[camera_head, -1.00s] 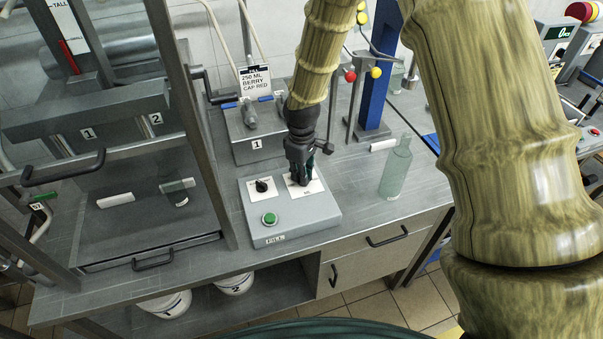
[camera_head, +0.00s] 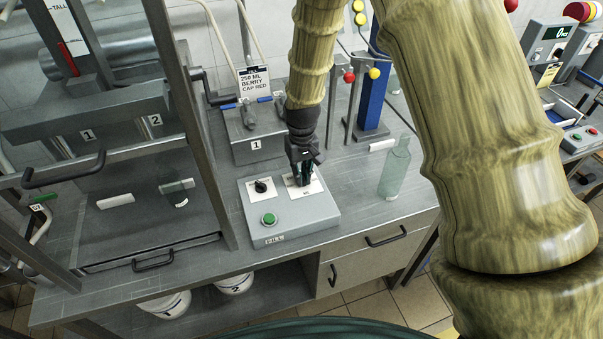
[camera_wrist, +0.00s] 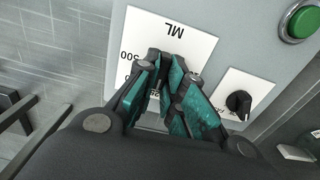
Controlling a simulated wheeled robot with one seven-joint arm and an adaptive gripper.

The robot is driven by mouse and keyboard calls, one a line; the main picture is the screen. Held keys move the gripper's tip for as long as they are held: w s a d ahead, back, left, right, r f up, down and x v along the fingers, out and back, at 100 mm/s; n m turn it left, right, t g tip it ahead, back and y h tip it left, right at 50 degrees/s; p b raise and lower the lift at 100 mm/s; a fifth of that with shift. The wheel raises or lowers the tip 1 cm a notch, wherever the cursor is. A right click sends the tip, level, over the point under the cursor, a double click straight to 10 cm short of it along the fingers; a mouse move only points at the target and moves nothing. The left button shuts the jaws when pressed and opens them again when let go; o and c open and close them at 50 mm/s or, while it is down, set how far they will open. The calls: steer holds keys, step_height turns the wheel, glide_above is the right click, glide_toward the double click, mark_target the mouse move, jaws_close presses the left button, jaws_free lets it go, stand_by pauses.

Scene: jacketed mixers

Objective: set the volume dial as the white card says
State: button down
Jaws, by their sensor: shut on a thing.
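The white card (camera_head: 255,82) stands at the back and reads 250 ML, BERRY, CAP RED. The fill panel (camera_head: 290,229) is a grey box on the bench with a green button (camera_head: 269,219), a small black knob (camera_head: 260,187) and a white plate marked ML. The plate (camera_wrist: 191,27) shows 500 in the wrist view, with other numbers partly covered. My gripper (camera_head: 302,184) points down onto this plate and is shut on the volume dial, which its fingers (camera_wrist: 168,85) almost wholly hide. I cannot read where the dial points.
A clear greenish bottle (camera_head: 395,168) stands on the bench right of the panel. A grey box labelled 1 (camera_head: 256,143) is behind it.

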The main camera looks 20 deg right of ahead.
stand_by(0.4)
steer(key=c, duration=1.5)
jaws_free()
step_height(320, 180, up, 12)
steer(key=shift+f, duration=0.1)
